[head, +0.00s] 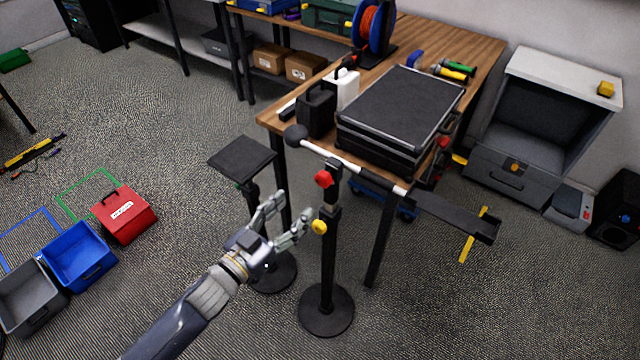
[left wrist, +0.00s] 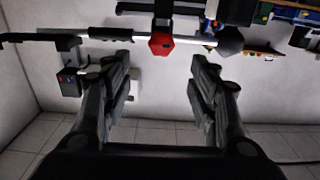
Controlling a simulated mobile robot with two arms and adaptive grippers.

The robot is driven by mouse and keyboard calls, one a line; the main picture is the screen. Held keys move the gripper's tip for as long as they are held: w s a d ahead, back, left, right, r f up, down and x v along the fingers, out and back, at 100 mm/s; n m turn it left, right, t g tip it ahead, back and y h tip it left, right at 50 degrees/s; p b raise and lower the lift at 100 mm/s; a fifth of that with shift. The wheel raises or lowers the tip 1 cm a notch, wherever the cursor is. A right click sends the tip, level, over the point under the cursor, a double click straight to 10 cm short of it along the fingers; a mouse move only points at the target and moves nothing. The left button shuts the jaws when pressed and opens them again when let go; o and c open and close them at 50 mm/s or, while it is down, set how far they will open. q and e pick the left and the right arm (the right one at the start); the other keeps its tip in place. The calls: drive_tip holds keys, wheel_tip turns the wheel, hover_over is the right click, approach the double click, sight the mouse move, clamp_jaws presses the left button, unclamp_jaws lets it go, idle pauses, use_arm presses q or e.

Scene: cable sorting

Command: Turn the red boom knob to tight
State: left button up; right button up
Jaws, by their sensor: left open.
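The red boom knob (head: 323,179) sits near the top of a black stand (head: 328,250) with a round base, just below the boom (head: 350,169). It also shows in the left wrist view (left wrist: 161,44), above and between the fingers. A yellow knob (head: 319,227) is lower on the same stand. My left gripper (head: 286,218) is open and empty in the head view, left of the stand and below the red knob. In the left wrist view its two fingers (left wrist: 161,95) are spread apart with nothing between them. My right gripper is not seen.
A wooden table (head: 480,60) behind the stand holds a black case (head: 405,105) and a cable reel (head: 372,25). A second stand with a flat black top (head: 241,158) is close behind my left gripper. Bins, one blue (head: 78,257), lie on the floor at left.

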sight(320, 182)
use_arm(q)
drive_tip(key=p+x, duration=0.1)
drive_tip(key=x, duration=0.8)
drive_tip(key=shift+w+d+f+p, duration=0.1)
drive_tip(key=shift+w+p, duration=0.2)
drive_tip(key=shift+w, duration=0.05)
drive_tip(key=shift+w+d, duration=0.35)
drive_tip(key=shift+w, duration=0.05)
drive_tip(key=shift+c, duration=0.9)
drive_tip(key=c, duration=0.9)
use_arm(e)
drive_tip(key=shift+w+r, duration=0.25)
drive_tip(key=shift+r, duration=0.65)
